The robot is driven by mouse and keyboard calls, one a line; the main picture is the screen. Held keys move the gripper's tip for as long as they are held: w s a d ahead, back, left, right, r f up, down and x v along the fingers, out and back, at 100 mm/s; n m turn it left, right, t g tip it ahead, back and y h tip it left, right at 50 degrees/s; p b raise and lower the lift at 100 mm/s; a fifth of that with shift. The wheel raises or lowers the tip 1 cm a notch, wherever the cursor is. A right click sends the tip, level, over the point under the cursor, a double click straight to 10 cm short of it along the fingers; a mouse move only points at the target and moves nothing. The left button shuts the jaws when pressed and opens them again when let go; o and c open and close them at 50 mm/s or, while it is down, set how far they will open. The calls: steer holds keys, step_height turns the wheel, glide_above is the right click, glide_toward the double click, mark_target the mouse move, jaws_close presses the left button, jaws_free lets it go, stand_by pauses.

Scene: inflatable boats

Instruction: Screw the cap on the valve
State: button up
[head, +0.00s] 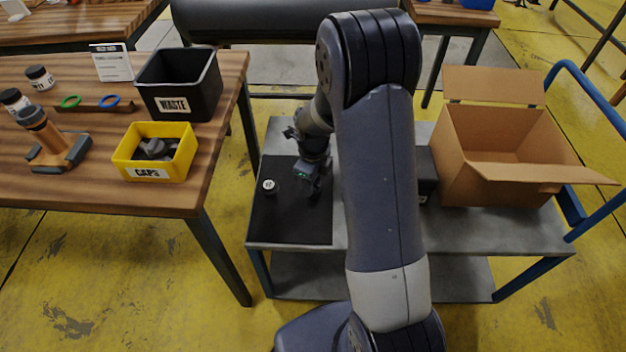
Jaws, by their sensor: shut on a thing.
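My gripper (314,186) is low over the right part of a black mat (290,222) on the grey cart. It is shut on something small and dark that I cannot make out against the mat. A yellow bin (183,178) labelled CAPS stands on the wooden table at left, with several dark caps (155,148) in it. I cannot pick out the valve for certain. A small round piece with a white marked top (268,185) sits on the mat, left of my gripper and apart from it.
An open cardboard box (490,180) stands on the cart's right. The mat's front is clear.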

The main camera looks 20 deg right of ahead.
steer(key=o, duration=1.1)
steer(key=shift+c, duration=0.2)
steer(key=shift+r, duration=0.1)
steer(key=shift+c, duration=0.3)
steer(key=shift+r+p, duration=2.95)
steer(key=shift+r, duration=1.05)
steer(key=shift+f, duration=0.1)
step_height(320, 180, down, 8)
steer(key=b, duration=0.6)
